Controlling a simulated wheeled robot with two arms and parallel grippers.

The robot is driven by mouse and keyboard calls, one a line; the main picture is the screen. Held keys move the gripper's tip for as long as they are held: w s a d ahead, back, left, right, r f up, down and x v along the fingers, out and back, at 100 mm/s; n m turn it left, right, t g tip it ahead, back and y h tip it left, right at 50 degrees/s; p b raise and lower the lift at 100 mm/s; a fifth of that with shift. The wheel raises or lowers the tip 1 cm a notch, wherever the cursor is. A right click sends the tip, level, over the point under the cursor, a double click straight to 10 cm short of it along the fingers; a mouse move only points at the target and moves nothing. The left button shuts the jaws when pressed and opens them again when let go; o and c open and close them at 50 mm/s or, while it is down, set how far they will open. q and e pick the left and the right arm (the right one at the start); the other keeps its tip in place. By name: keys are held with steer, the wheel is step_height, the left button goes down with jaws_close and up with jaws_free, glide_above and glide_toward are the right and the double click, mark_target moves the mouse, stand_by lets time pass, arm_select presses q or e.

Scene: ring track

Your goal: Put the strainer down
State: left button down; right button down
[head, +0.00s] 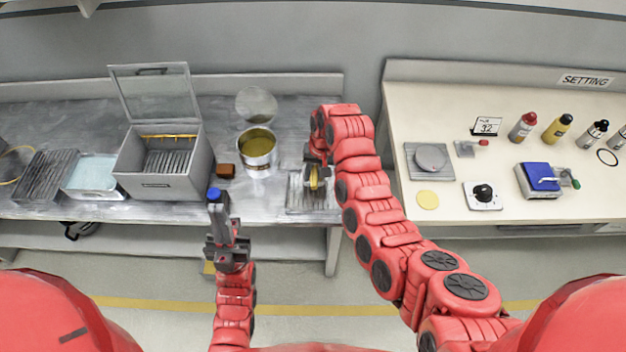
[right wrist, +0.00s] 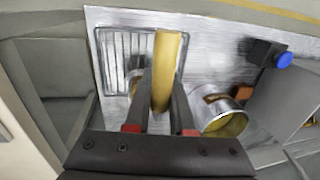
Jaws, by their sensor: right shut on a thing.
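My right gripper (right wrist: 160,95) is shut on a tan-yellow bar-like part (right wrist: 165,72), which I take to be the strainer's handle. The held thing also shows in the head view (head: 314,180), over the ribbed metal drain tray (head: 293,202). In the right wrist view the ribbed tray (right wrist: 113,65) lies beneath and around it. The strainer's mesh is not clear, and I cannot tell whether it touches the tray. My left gripper (head: 217,207) is at the bench's front edge, with a blue round knob (head: 213,194) at its tip; its jaws are unclear.
A round tin with yellow contents (head: 257,160) and a raised disc-shaped lid (head: 256,105) stand left of the tray. A brown block (head: 224,171) and an open-lidded grey box (head: 168,185) are further left. The right bench (head: 455,150) holds bottles and small devices across a gap.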

steer(key=shift+w+d, duration=0.1)
steer(key=shift+w, duration=0.1)
step_height(320, 180, down, 4)
steer(key=shift+r+p, duration=0.25)
steer(key=shift+p, duration=0.85)
steer(key=c, duration=0.8)
jaws_free()
steer(key=shift+o, duration=0.2)
steer(key=shift+r, duration=0.1)
